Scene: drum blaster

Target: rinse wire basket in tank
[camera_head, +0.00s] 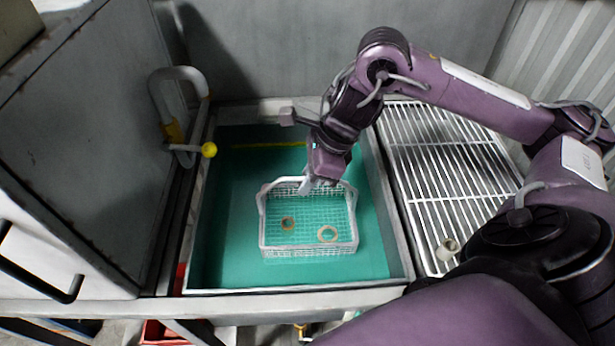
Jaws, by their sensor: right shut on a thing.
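A white wire basket (308,248) is in the tank (213,265), which has green-tinted water or a green inside. My left gripper is not in view.
A grey cabinet (85,130) blocks the left.

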